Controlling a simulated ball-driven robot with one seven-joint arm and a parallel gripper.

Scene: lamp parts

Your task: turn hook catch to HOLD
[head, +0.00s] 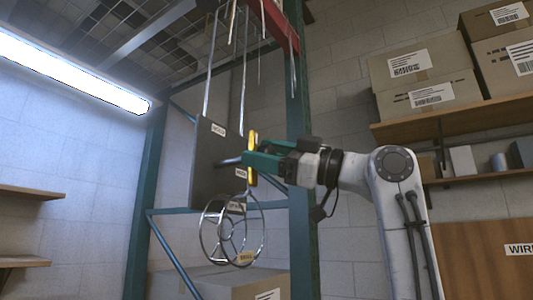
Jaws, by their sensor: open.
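A dark grey panel (208,165) hangs on two metal rods and carries small white labels. The label print is too small to read surely. A yellow upright bar (252,140), which looks like the hook catch's handle, stands out from the panel's right side on a short grey shaft (230,161). My gripper (255,163), with green fingers, reaches in from the right at the bar's middle. Its fingers are open and overlap the bar in view. I cannot tell whether they touch it. The fingers partly hide the bar and the shaft.
A wire wheel-shaped frame (218,225) hangs just below the panel. A teal post (300,220) stands behind my gripper, and a red beam (272,25) with hanging rods is above. Shelves with cardboard boxes (425,80) are at the right.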

